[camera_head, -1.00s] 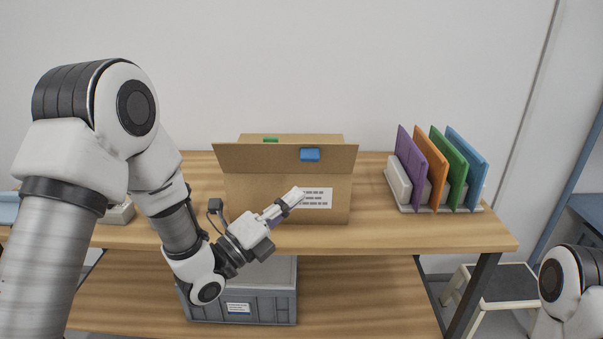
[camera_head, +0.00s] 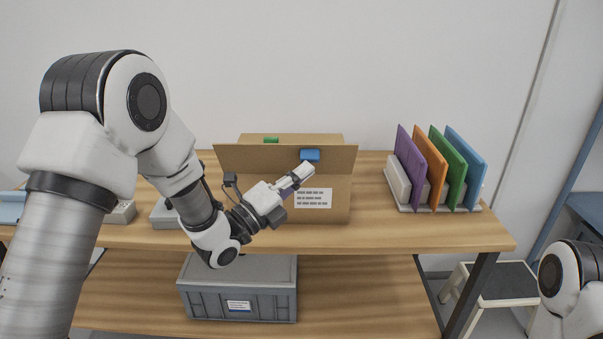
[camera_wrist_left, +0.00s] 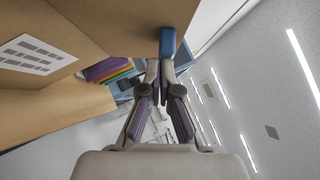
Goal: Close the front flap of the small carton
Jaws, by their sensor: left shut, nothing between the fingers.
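The small carton (camera_head: 255,195) stands on the table with a white printed label (camera_head: 313,198) on its front. A blue tab (camera_head: 309,154) sits on the flap. My left gripper (camera_head: 308,168) is shut and empty, its tips just below the blue tab. In the left wrist view the shut fingertips (camera_wrist_left: 160,66) are close to the blue tab (camera_wrist_left: 167,42); I cannot tell whether they touch. My right gripper is out of view.
A rack (camera_head: 422,209) with several coloured panels stands right of the carton. A green piece (camera_head: 271,140) shows at the carton's back. A grey crate (camera_head: 240,297) sits on the lower shelf. The tabletop just right of the carton is clear.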

